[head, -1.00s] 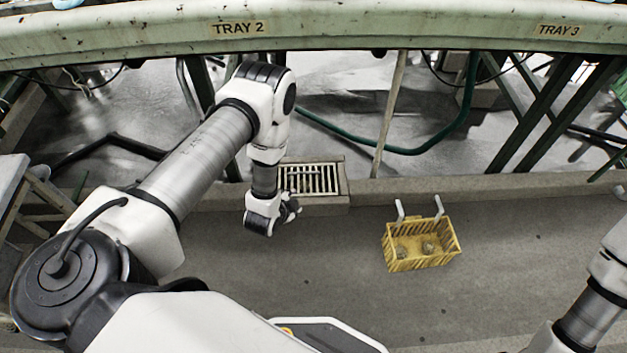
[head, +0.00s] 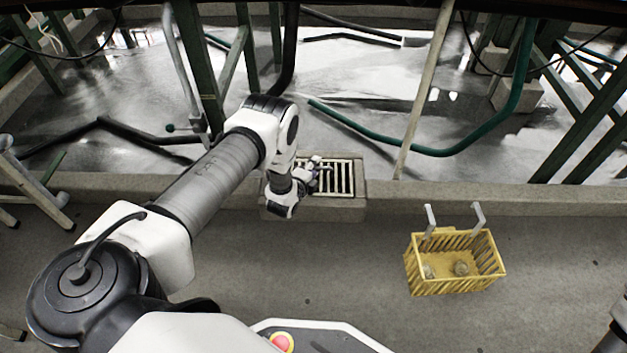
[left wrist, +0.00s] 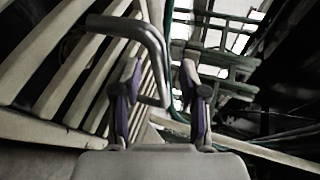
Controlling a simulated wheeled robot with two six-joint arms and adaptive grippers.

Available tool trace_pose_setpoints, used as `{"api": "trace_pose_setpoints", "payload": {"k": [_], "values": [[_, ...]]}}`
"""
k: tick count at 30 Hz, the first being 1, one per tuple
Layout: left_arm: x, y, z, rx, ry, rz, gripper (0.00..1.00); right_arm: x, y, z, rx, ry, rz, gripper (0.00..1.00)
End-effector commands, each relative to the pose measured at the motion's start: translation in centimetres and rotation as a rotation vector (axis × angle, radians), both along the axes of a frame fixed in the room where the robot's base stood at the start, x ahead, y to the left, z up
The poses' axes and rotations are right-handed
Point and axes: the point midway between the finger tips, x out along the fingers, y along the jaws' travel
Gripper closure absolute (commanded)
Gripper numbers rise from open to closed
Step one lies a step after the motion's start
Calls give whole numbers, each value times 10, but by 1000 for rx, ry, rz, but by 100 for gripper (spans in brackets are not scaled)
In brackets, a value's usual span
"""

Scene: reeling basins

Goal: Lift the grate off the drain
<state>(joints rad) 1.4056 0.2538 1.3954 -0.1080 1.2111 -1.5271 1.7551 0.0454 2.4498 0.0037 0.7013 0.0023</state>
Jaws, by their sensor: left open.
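The drain grate (head: 346,179) is a pale slatted panel set in a stone block on the ledge in the head view. Its slats (left wrist: 55,75) fill the left of the left wrist view. A grey bent bar handle (left wrist: 131,27) rises by the slats. My left gripper (head: 316,172) is open at the left part of the grate. In the left wrist view my left gripper (left wrist: 160,88) has one finger on each side of the handle's right leg; I cannot tell the depth or any contact. The drain's inside is hidden. My right gripper is out of view.
A yellow slatted basket (head: 455,265) with two hooks and small lumps inside stands right of the grate. A wooden pole (head: 425,90) leans near the ledge. A green hose (head: 440,151) and dark green frame legs stand in the wet basin beyond. The front floor is largely clear.

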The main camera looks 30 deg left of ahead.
Motion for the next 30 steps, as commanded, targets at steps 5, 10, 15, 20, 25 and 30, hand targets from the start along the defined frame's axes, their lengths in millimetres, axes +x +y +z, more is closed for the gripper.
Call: {"api": "trace_pose_setpoints", "payload": {"k": [5, 10, 15, 20, 25, 30], "values": [[0, 0, 1, 0, 1, 0, 60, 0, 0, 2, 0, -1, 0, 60], [0, 0, 1, -1, 2, -1, 100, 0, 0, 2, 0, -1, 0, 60], [1, 0, 3, 0, -3, -1, 100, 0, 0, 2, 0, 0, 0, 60], [1, 0, 3, 0, -1, -1, 100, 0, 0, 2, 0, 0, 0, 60], [0, 0, 9, 1, 0, -1, 100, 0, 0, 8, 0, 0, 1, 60], [0, 0, 25, 0, 0, -1, 100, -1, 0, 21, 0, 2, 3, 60]]}}
